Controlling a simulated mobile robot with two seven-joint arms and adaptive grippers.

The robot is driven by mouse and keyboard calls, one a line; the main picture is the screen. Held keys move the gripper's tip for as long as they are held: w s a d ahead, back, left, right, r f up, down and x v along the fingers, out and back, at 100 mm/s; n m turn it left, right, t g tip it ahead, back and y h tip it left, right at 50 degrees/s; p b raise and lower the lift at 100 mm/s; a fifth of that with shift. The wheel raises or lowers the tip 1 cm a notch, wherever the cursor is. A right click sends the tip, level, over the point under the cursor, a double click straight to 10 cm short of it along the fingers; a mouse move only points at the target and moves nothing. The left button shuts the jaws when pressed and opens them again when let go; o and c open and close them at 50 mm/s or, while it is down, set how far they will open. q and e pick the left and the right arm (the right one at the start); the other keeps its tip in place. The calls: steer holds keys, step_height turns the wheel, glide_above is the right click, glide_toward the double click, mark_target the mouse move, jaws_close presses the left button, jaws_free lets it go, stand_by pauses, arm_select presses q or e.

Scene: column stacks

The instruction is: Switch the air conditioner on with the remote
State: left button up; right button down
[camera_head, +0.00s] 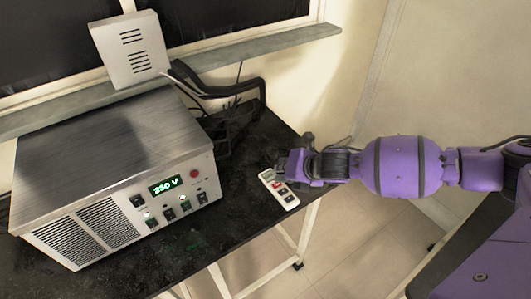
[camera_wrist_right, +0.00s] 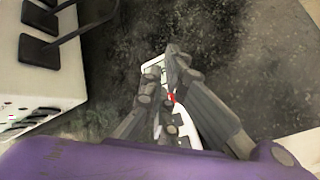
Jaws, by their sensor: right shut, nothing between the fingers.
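The remote (camera_head: 290,201), white with dark buttons and a red one, lies on the black tabletop near its right edge. In the right wrist view the remote (camera_wrist_right: 187,132) is partly hidden behind my fingers. My right gripper (camera_head: 286,166) is shut and empty, with its fingertips over the remote; in the wrist view the fingertips (camera_wrist_right: 165,76) are close to the red button. I cannot tell whether they touch it. A white slotted box (camera_head: 129,48), perhaps the air conditioner, is at the back left, with no lit sign that I can make out. My left gripper is not in view.
A large metal power unit (camera_head: 105,145) with a green "230 V" display fills the left of the table (camera_head: 240,190). Black cables and a dark frame (camera_head: 232,105) stand behind the remote. The tabletop between unit and remote is clear.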

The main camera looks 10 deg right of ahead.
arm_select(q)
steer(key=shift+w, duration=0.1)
arm_select(e)
steer(key=shift+f, duration=0.1)
steer(key=shift+f, duration=0.3)
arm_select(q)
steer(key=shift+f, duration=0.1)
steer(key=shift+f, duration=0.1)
arm_select(e)
steer(key=shift+f, duration=0.15)
